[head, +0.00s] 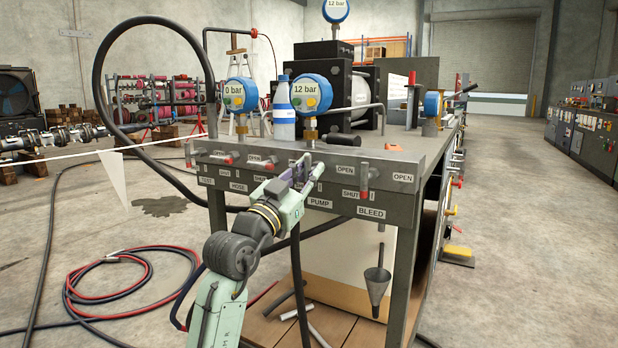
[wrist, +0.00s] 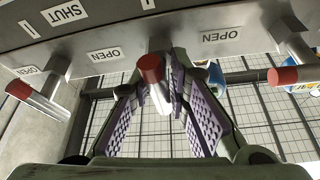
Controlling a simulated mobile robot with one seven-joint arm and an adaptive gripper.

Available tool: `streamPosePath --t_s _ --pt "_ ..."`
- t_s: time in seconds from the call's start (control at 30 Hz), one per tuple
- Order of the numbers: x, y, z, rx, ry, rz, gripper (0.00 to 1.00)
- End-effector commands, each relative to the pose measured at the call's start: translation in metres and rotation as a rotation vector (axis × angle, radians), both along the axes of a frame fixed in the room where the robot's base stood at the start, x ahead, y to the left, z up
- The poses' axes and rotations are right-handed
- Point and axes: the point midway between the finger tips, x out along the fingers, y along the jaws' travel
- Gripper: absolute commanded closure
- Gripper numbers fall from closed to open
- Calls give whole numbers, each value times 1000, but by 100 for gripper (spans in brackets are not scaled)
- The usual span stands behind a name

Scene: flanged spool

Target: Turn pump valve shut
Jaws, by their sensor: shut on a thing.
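The pump valve lever (wrist: 151,70) has a red tip and a pale shaft, seen between my fingers in the wrist view. My gripper (head: 304,174) is shut on this lever at the front of the grey panel (head: 210,172), just above the PUMP label (head: 319,203). The purple finger pads (wrist: 202,112) flank the lever in the wrist view. In the head view my fingers hide most of the lever, so its exact angle is unclear there. An OPEN label (wrist: 221,35) is beside the valve in the wrist view.
The BLEED lever (head: 364,182) hangs down to the right. Two more red-tipped levers (head: 232,159) (head: 270,163) are to the left. Gauges on the bench read 0 bar (head: 234,95) and 12 bar (head: 310,94). A black hose (head: 297,280) hangs below the panel.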

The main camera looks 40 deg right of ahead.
Motion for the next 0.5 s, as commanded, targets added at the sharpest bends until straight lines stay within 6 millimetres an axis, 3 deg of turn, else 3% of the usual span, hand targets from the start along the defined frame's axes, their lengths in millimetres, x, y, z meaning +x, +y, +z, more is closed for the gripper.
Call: streamPosePath --t_s 0.37,0.4,0.5 --pt "4 2 -1 2 -2 8 100" --pt "4 2 -1 2 -2 8 81" --pt "3 1 -1 2 -1 7 74"
